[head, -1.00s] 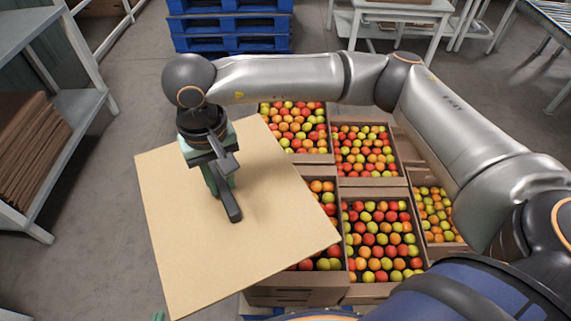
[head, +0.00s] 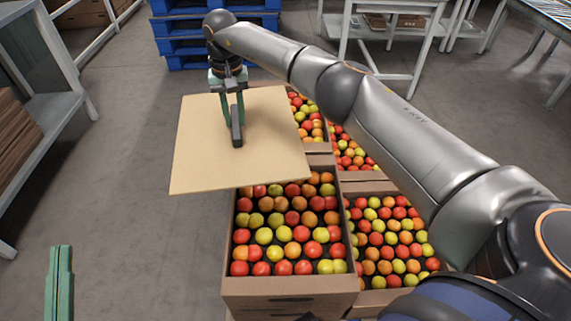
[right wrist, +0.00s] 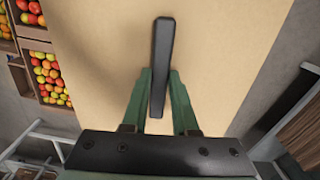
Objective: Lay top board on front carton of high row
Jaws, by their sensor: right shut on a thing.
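The top board (head: 205,150) is a flat tan sheet with a dark bar handle (head: 237,125) on its upper face. My right gripper (head: 233,108) is shut on this handle; the grip also shows in the right wrist view (right wrist: 158,95). The board hangs in the air, over the floor on its left and over the row of cartons on its right. It hides part of the carton behind. The front carton (head: 290,289) of the high row is open and full of red, orange and yellow-green tomatoes. My left gripper (head: 59,285) is at the lower left, empty, its fingers together.
Lower open cartons of tomatoes (head: 395,297) stand to the right of the high row. A grey shelf (head: 50,120) with stacked brown sheets is at the left. Blue pallets (head: 180,48) and a white table (head: 385,42) stand behind. The floor between shelf and cartons is clear.

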